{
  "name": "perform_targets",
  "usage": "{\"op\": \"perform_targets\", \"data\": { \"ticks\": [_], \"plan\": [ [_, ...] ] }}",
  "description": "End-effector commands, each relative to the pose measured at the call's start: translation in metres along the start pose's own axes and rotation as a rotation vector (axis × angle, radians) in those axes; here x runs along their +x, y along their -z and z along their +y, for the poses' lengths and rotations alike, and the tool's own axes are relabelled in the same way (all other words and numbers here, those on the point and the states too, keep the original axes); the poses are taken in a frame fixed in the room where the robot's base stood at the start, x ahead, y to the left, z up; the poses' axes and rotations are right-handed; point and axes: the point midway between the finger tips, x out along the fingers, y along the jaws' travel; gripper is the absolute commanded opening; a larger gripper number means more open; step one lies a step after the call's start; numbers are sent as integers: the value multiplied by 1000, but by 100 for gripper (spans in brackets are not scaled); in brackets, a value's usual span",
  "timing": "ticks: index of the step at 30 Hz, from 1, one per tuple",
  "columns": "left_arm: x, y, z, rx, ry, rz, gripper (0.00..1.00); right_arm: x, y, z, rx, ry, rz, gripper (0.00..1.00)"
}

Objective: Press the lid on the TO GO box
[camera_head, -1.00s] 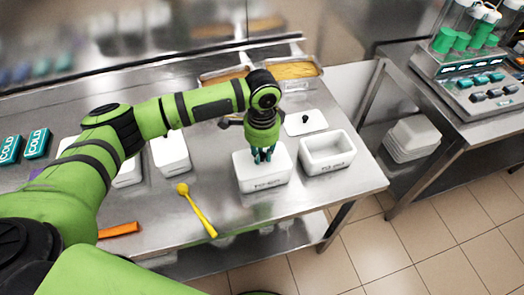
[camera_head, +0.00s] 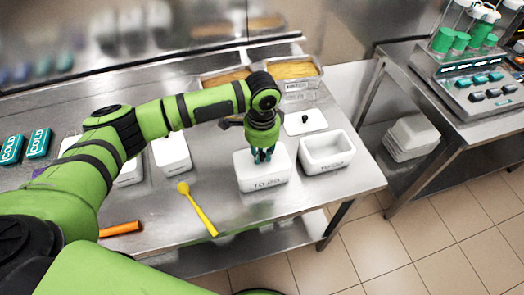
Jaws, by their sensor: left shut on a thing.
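A white box (camera_head: 262,182) with dark lettering on its front stands near the right part of the steel table; the lettering is too small to read surely. A white lid (camera_head: 247,159) covers its top and looks level, though I cannot tell whether it is fully seated. My left gripper (camera_head: 263,157) points straight down at the middle of this lid and is shut on its knob, which the fingers hide. A second white box (camera_head: 327,153), also lettered, stands open and empty just to the right. My right gripper is out of view.
A loose white lid (camera_head: 305,122) with a black knob lies behind the open box. A yellow spoon (camera_head: 198,209), an orange-handled tool (camera_head: 121,229) and teal COLD packs (camera_head: 38,143) lie further left. Metal pans (camera_head: 292,70) stand at the back.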

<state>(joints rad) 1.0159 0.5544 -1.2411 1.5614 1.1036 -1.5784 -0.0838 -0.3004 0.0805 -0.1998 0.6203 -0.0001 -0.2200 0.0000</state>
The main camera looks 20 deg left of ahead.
Motion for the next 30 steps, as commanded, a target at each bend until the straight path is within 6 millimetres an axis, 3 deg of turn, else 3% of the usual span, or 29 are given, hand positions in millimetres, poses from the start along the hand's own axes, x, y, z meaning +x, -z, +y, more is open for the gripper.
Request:
{"op": "perform_targets", "data": {
  "ticks": [6, 7, 8, 9, 16, 18, 19, 30],
  "plan": [
    [0, 0, 0, 0, 0, 0, 0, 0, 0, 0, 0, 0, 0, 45],
    [0, 0, 0, 0, -1, 0, 33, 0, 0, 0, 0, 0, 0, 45],
    [0, 0, 0, 0, 0, 0, 45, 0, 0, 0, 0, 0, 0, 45],
    [0, 0, 0, 0, -1, 0, 49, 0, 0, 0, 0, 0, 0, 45],
    [0, 0, 0, 0, 0, 0, 49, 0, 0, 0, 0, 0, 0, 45],
    [0, 0, 0, 0, -1, 0, 69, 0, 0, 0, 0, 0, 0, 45],
    [0, 0, 0, 0, -1, 0, 72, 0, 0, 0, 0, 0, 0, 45],
    [-1, 0, 0, 0, 0, 0, 72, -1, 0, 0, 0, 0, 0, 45]
  ]
}}
